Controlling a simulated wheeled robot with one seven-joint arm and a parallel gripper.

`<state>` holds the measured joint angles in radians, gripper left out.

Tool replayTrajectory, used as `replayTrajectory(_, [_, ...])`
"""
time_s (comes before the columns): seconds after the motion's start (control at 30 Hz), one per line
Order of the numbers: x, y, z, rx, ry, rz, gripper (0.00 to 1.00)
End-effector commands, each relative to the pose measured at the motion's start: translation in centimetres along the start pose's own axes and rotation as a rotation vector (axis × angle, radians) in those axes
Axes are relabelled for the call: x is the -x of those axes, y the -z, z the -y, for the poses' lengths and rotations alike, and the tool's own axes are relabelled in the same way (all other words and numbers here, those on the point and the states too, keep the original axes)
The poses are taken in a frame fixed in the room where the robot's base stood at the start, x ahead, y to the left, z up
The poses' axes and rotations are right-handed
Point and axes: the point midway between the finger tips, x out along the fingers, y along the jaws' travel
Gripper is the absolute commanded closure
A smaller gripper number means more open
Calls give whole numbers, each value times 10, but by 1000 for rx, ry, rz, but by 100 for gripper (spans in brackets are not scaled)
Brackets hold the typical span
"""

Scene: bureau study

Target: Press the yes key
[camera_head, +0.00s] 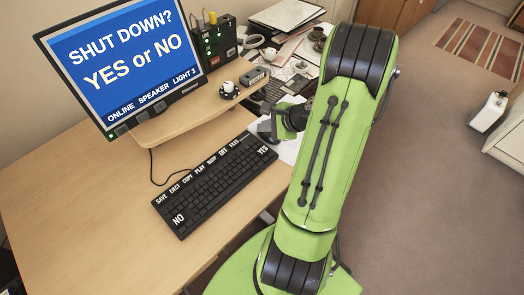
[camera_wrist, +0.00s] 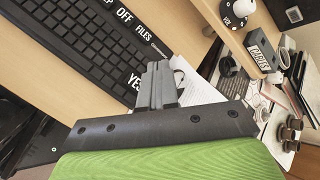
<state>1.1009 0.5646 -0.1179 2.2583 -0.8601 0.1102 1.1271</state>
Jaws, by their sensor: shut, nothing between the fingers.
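The yes key (camera_head: 263,150) is a black key with white letters at the upper right end of the black keyboard (camera_head: 215,186). It also shows in the wrist view (camera_wrist: 134,82), just left of my fingers. My gripper (camera_head: 266,129) is shut and empty. Its fingertips (camera_wrist: 158,67) are close beside the yes key, on the side away from the keyboard's middle. I cannot tell their height above the desk or whether they touch anything. The monitor (camera_head: 125,55) reads "SHUT DOWN? YES or NO". The no key (camera_head: 179,218) is at the keyboard's lower left end.
A raised wooden shelf (camera_head: 190,108) stands behind the keyboard with a volume knob (camera_head: 229,89) and a small grey box (camera_head: 254,76) on it. Papers (camera_head: 290,146) lie right of the keyboard. More clutter sits farther back. The desk left of the keyboard is clear.

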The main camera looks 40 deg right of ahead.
Motion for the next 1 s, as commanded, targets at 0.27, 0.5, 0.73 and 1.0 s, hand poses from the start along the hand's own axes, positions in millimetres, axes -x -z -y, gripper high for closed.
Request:
replayTrajectory(0.27, [-32, 23, -24, 0, -1, 0, 100])
replayTrajectory(0.5, [-54, 39, -40, -1, -1, 0, 100])
replayTrajectory(0.73, [-57, 41, -42, 1, -1, 0, 100])
replayTrajectory(1.0, [-56, 41, -41, 1, -1, 0, 100])
